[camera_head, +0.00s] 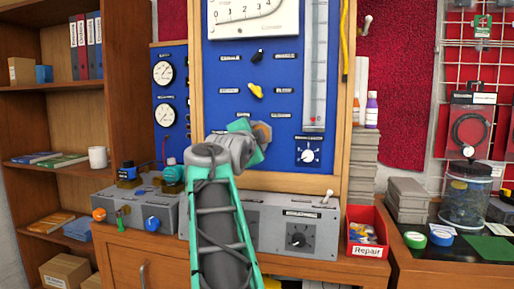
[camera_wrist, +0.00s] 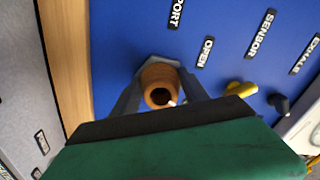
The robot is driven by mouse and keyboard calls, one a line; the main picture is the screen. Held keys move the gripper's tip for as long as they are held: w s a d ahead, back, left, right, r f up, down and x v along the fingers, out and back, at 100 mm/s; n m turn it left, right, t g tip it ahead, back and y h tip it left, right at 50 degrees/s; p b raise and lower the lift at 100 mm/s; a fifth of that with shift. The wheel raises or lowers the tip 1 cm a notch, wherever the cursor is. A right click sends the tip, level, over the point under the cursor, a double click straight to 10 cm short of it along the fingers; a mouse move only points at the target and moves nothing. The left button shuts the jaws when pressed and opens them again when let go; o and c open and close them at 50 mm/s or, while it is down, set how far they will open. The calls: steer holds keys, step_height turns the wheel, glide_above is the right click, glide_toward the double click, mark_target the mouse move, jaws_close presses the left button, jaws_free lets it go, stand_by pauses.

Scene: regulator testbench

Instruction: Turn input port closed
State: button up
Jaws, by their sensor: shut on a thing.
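The brown-orange round port (camera_wrist: 160,80), with a dark hole in its middle, sticks out of the blue panel (camera_wrist: 120,30). My gripper (camera_wrist: 161,92) is around it, one grey finger on each side, shut on it. A label ending in "PORT" (camera_wrist: 176,12) and a label "OPEN" (camera_wrist: 206,52) are on the panel beside it.
A yellow lever (camera_head: 255,91) and a black knob (camera_head: 257,55) are higher on the panel. A dial (camera_head: 308,152) is at right. A grey box (camera_head: 300,232) and red Repair bin (camera_head: 368,232) stand below. The panel has a wooden frame (camera_wrist: 62,50).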

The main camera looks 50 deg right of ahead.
steer(key=m+b, duration=0.3)
steer(key=m, duration=0.2)
steer(key=shift+f, duration=0.1)
stand_by(0.4)
steer(key=o, duration=1.3)
steer(key=shift+o, duration=0.2)
steer(key=shift+a, duration=0.1)
steer(key=v, duration=0.7)
steer(key=shift+a, duration=0.3)
steer(key=shift+s, duration=0.15)
